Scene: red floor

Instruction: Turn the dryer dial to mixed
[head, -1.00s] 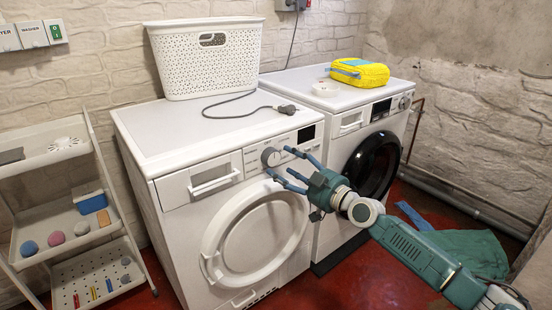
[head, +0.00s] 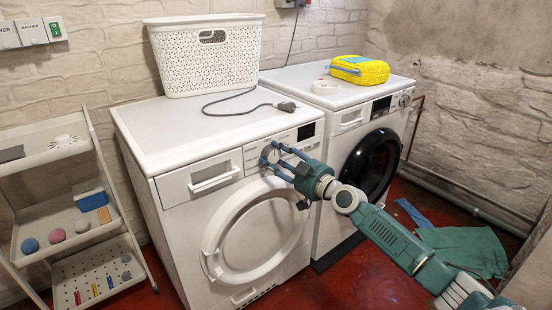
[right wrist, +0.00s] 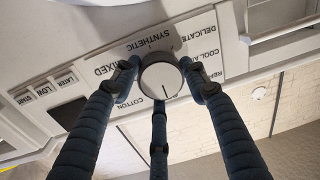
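The dryer (head: 220,190) is the white machine on the left, with a round door. Its grey dial (head: 270,154) is on the front panel, left of the dark display. In the right wrist view the dial (right wrist: 161,76) shows a dark mark toward the picture's bottom. Labels around it include MIXED (right wrist: 112,69) at left, SYNTHETIC above, DELICATE upper right and COTTON lower left. My right gripper (head: 271,153) is at the dial, and its three dark blue fingers (right wrist: 160,80) close in around the knob, seemingly touching its rim. My left gripper is out of view.
A white basket (head: 206,58) and a dark cable with a plug (head: 286,106) lie on the dryer. A washer (head: 335,150) with a yellow bag (head: 360,70) on top stands at right. A shelf cart (head: 62,220) is at left. A green cloth (head: 460,250) lies on the floor.

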